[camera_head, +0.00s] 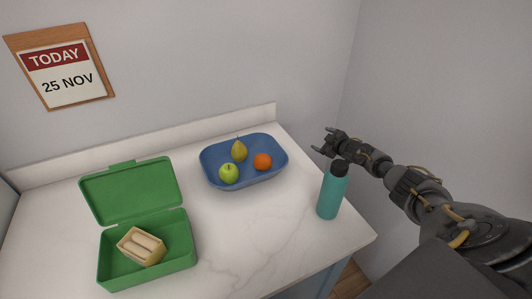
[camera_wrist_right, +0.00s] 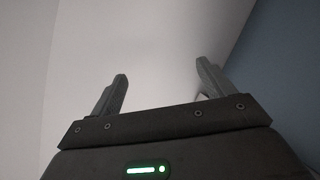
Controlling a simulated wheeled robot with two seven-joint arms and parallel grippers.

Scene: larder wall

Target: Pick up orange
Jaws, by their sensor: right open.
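The orange (camera_head: 262,161) lies at the right side of a blue tray (camera_head: 245,185) on the counter. A green apple (camera_head: 229,173) and a pear (camera_head: 239,150) lie in the same tray to its left. My right gripper (camera_head: 321,142) is to the right of the tray, apart from the orange, above the counter's right end. In the right wrist view my right gripper (camera_wrist_right: 160,82) has its two fingers spread with nothing between them. The orange does not show in that view. My left gripper is not in view.
A teal bottle (camera_head: 332,192) with a dark cap stands upright near the counter's right edge, close to my right arm. An open green lunchbox (camera_head: 150,278) holding a sandwich pack (camera_head: 141,246) stands at the front left. The counter (camera_head: 240,235) between them is clear. A calendar (camera_head: 60,72) hangs on the wall.

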